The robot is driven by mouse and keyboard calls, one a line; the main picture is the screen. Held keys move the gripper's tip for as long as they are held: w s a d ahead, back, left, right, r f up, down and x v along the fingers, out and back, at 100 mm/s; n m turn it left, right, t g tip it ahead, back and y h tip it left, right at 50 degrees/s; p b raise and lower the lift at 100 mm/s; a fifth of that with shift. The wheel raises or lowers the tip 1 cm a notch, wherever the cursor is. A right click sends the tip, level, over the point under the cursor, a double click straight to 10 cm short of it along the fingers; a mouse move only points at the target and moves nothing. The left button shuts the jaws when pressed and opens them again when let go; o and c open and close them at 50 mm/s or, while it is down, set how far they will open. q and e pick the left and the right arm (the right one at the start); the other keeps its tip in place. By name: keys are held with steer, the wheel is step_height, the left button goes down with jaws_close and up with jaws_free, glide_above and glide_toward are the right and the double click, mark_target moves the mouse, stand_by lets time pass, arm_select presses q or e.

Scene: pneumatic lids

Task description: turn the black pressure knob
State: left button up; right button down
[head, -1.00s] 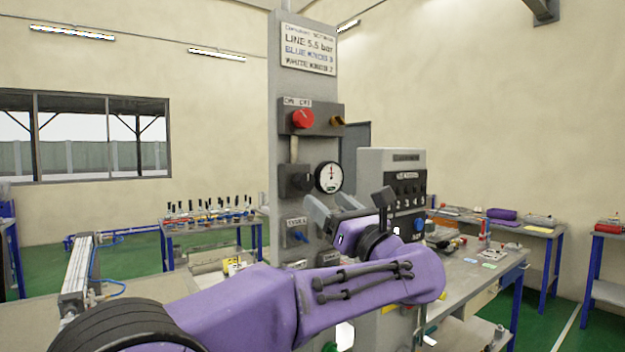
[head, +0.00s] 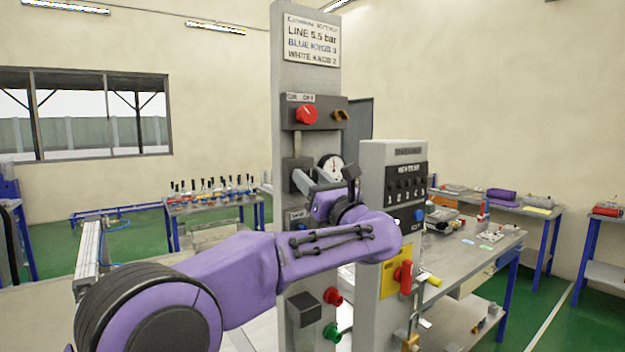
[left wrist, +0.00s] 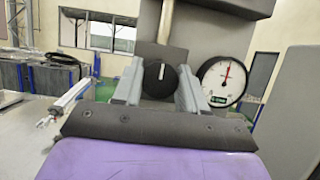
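The black pressure knob (left wrist: 162,82), with a white mark pointing up, shows in the left wrist view on a dark block of the grey panel. My left gripper (left wrist: 159,88) has one finger to each side of it, with narrow gaps still visible, so it looks open; I cannot tell whether the fingertips reach around the knob. A round white gauge (left wrist: 224,82) with a red needle near the top is right of the knob. My right gripper is not in view.
A red knob (head: 306,114) is higher on the panel, under a sign (head: 311,40). A grey control box (head: 393,190) stands close to the right of my forearm. Red (head: 333,297) and green (head: 331,333) fittings are lower. A workbench (head: 470,258) is at right.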

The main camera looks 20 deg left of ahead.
arm_select(q)
steer(key=shift+f+m+t+h+b, duration=0.1)
steer(key=shift+m+t+h+b, duration=0.55)
steer(key=shift+m, duration=0.75)
steer(key=shift+m+t+h+b, duration=0.2)
steer(key=shift+m+h+b, duration=0.3)
steer(key=shift+m+b, duration=0.65)
steer(key=shift+f+m+t+h+b, duration=0.1)
steer(key=shift+m+t+h+b, duration=0.4)
steer(key=shift+m, duration=1.15)
steer(key=shift+h, duration=0.25)
steer(key=o, duration=0.9)
steer(key=shift+a, duration=0.1)
steer(key=shift+o, duration=0.8)
steer(key=shift+r, duration=0.1)
